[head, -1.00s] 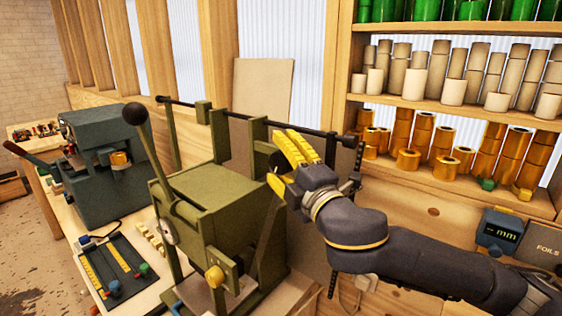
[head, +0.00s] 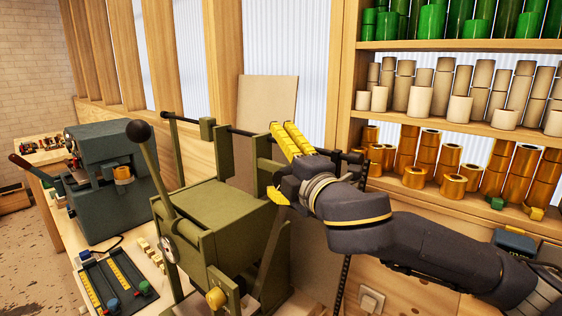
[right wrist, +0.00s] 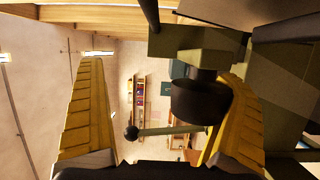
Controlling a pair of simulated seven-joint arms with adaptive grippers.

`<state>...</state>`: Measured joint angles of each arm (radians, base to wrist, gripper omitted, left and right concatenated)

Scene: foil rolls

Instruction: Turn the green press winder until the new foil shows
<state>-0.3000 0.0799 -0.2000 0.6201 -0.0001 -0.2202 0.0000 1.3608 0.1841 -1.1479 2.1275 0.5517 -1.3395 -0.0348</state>
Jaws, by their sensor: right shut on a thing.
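The green press (head: 205,207) stands on the bench in the middle of the head view, its long lever with a black ball (head: 138,131) tilted to the left. My right gripper (head: 282,168), with yellow fingers, is at the upper right of the press, beside its horizontal bar. In the right wrist view, a round black winder knob (right wrist: 200,101) lies between the fingers, close against the right-hand one, and the gripper is shut on it. I cannot make out new foil on the press. My left gripper is not in view.
A shelf on the right holds gold foil rolls (head: 453,186), beige rolls (head: 420,99) and green rolls (head: 432,20). A blue-grey machine (head: 107,180) stands left of the press. A dark tray (head: 118,283) lies at the front left. A loose board (head: 266,105) leans behind.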

